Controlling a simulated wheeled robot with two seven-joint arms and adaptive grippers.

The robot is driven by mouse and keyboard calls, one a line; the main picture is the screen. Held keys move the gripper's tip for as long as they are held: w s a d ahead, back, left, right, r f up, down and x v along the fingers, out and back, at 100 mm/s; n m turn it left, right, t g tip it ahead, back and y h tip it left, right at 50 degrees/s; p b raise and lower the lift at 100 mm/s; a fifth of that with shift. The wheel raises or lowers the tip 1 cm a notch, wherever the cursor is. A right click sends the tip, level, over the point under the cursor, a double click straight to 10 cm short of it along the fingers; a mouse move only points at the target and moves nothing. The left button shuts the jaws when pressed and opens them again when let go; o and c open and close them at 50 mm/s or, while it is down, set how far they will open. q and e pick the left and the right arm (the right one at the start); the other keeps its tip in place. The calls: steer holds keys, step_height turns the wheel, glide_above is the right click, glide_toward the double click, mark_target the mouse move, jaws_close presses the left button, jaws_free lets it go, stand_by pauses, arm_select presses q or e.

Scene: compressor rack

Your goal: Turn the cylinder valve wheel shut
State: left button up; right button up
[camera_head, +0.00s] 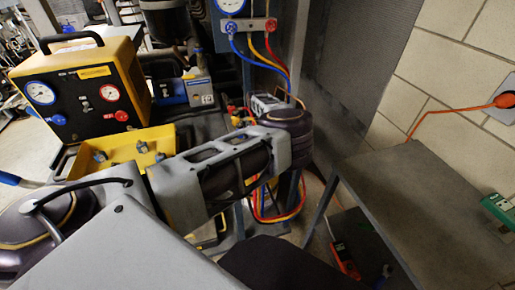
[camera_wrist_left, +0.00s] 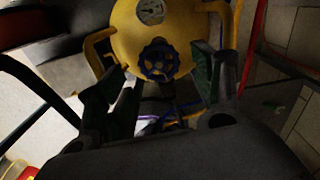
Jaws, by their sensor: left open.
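The valve wheel (camera_wrist_left: 159,60) is dark blue, round and lobed. It shows in the left wrist view in front of a yellow cylinder (camera_wrist_left: 126,32) with a small round gauge or label above the wheel. My left gripper (camera_wrist_left: 161,72) is open, with one dark finger on each side of the wheel in the picture. I see no clear contact, and I cannot tell the depth gap. In the head view my left arm reaches in from the left, and its gripper is hidden behind the arm. I cannot make out the wheel there. My right gripper is not in view.
A yellow machine (camera_head: 85,85) with two gauges stands at the left in the head view, above a yellow case (camera_head: 118,148). Red, yellow and blue hoses hang from a gauge manifold (camera_head: 248,25). A grey bench (camera_head: 430,205) stands at the right, its top mostly clear.

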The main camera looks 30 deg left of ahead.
arm_select(q)
steer(key=shift+f, duration=1.1)
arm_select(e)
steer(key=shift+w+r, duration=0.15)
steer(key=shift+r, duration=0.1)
arm_select(q)
steer(key=c, duration=1)
steer(key=shift+r, duration=0.1)
steer(key=shift+m+p, duration=0.6)
steer(key=shift+m, duration=0.2)
steer(key=shift+m+p, duration=0.6)
steer(key=shift+m, duration=0.2)
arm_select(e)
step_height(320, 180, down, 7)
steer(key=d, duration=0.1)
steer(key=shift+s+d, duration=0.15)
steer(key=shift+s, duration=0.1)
